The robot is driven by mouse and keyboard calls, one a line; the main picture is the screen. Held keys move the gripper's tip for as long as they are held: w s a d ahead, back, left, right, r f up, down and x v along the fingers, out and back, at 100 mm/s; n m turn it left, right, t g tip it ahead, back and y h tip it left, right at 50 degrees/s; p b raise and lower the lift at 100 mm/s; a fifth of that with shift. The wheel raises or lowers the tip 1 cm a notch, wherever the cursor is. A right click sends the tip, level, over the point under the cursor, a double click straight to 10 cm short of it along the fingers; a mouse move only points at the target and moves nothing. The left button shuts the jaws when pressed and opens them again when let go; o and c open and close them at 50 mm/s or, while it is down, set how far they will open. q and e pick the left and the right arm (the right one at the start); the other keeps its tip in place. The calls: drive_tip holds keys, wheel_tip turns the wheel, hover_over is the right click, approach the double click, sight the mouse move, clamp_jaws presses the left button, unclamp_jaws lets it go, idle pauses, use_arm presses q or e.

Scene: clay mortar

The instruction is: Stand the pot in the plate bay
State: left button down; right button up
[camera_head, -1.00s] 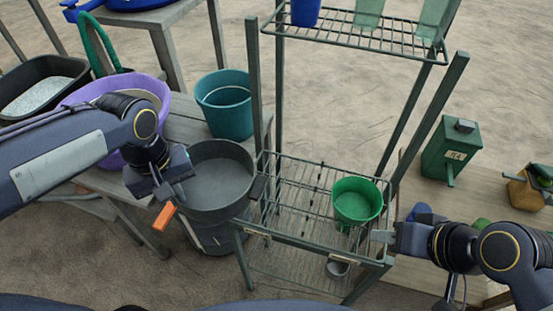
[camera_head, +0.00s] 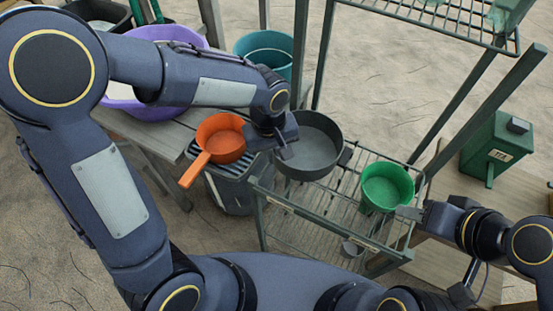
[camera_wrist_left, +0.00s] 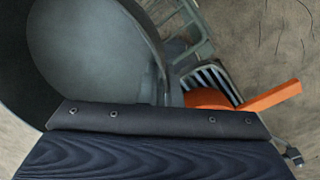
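The dark grey pot (camera_head: 312,140) is upright at the left end of the rack's lower wire shelf (camera_head: 338,205). Whether its base touches the wires is hidden. My left gripper (camera_head: 284,147) is at the pot's left side and appears shut on its rim or handle. In the left wrist view the pot (camera_wrist_left: 95,50) fills the upper left, with the finger contact hidden. Thin upright wires of the shelf show right of the pot; I cannot tell the plate bay's limits. My right gripper (camera_head: 408,212) is beside the green pail (camera_head: 386,187) at the rack's right post; its fingertips are unclear.
An orange saucepan (camera_head: 221,140) rests on a striped-top bin (camera_head: 236,190) left of the rack, close to my left gripper. A teal bucket (camera_head: 264,52) and purple tub (camera_head: 150,105) stand behind. Rack posts (camera_head: 302,50) rise beside the pot. A green box (camera_head: 495,145) stands right.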

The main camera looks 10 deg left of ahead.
use_arm(q)
drive_tip(key=shift+w+d+f, duration=0.1)
drive_tip(key=shift+d+f, duration=0.15)
drive_tip(key=shift+f, duration=0.05)
drive_tip(key=shift+d+f, duration=0.1)
drive_tip(key=shift+f, duration=1.55)
drive_tip(key=shift+f+b, duration=0.25)
drive_tip(key=shift+b, duration=0.15)
drive_tip(key=c, duration=1.6)
unclamp_jaws()
drive_tip(key=shift+r, duration=0.1)
drive_tip(key=shift+r+p, duration=0.3)
drive_tip(key=shift+r, duration=0.15)
drive_tip(key=r, duration=0.7)
drive_tip(key=r+p, duration=0.1)
drive_tip(key=r, duration=0.3)
drive_tip(key=shift+s+a+r, duration=0.2)
drive_tip(key=shift+a, duration=0.15)
